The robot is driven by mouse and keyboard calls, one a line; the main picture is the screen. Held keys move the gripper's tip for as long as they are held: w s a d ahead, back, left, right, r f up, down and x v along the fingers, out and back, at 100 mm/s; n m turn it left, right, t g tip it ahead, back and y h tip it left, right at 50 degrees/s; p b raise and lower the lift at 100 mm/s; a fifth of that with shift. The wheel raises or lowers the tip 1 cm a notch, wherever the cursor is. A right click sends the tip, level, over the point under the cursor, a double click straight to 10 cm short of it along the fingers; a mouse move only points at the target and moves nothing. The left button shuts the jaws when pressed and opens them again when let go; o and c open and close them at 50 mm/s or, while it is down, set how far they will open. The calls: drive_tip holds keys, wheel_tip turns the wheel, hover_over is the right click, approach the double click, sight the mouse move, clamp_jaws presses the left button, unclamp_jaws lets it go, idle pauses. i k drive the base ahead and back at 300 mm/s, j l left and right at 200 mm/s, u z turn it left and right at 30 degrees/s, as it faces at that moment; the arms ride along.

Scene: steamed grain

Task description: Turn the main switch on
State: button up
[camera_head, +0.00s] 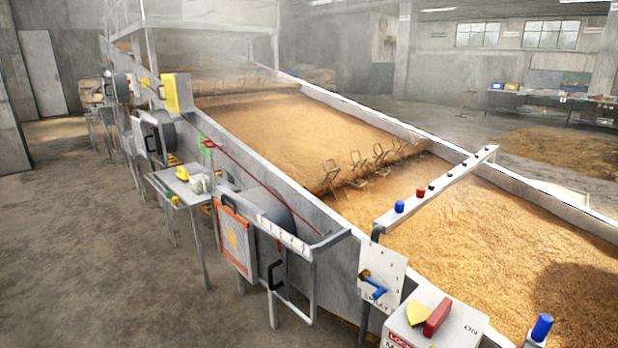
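A pale switch box (465,322) stands at the bottom edge, right of the middle, cut off by the frame. It carries a red block-like handle (437,317) and a yellow piece (417,314) beside it. "ON" is printed on its right side, and a red label starting "LOC" shows low on its front, with partly cut lettering below. The handle stands apart from the "ON" lettering. Which way the handle is set, I cannot tell for sure. My gripper is not in view.
A spray panel (383,272) with a blue lever (374,287) stands left of the box. A blue knob (541,327) is to its right. A long grain bed (300,130) lies behind, under a bar with blue and red knobs. The floor (100,260) at left is clear.

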sight(417, 314)
drive_tip(key=i+l+u, duration=0.1)
drive_tip(key=i+l, duration=0.65)
drive_tip(key=l, duration=0.3)
drive_tip(key=i+u, duration=0.05)
